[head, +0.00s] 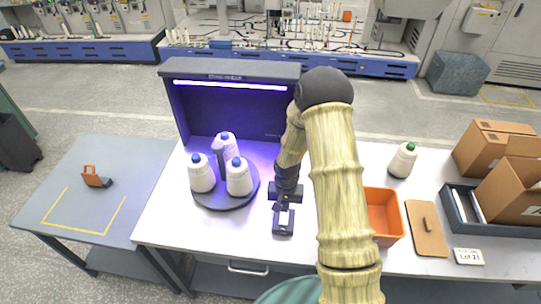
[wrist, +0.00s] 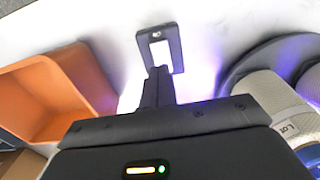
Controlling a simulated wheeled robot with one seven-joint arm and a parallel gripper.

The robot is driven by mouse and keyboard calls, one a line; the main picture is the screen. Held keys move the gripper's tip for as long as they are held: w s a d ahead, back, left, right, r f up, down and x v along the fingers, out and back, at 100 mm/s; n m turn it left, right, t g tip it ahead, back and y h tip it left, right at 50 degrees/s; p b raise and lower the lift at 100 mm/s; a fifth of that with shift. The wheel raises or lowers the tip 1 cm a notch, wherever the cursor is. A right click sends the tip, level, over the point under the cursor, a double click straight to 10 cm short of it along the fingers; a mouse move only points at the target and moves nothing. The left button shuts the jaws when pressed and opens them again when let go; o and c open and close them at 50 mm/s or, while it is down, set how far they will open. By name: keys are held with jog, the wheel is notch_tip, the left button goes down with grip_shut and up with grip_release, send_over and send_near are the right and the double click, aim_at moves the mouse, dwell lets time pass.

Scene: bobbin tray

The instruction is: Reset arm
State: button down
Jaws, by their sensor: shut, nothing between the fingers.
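My gripper (head: 283,204) is over the middle of the white table (head: 335,258), and its fingers are shut with nothing between them. In the wrist view, the closed fingers (wrist: 158,76) point at a small dark frame with a pale centre (wrist: 176,45). The same frame (head: 283,231) shows just in front of the fingertips in the head view; I cannot tell whether they touch it.
A lit dark booth (head: 230,115) stands behind the tray. A grey side table (head: 80,215) is at left.

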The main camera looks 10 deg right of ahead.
jog(key=s+r+n+t+b, duration=0.2)
jog(key=s+r+b, duration=0.3)
jog(key=s+r, duration=0.9)
notch_tip(320, 180, up, 4)
jog(key=shift+s+r+n+t+b, duration=0.1)
jog(key=shift+s+n+t+b, duration=0.2)
jog(key=shift+n, duration=0.5)
jog(key=shift+w, duration=0.25)
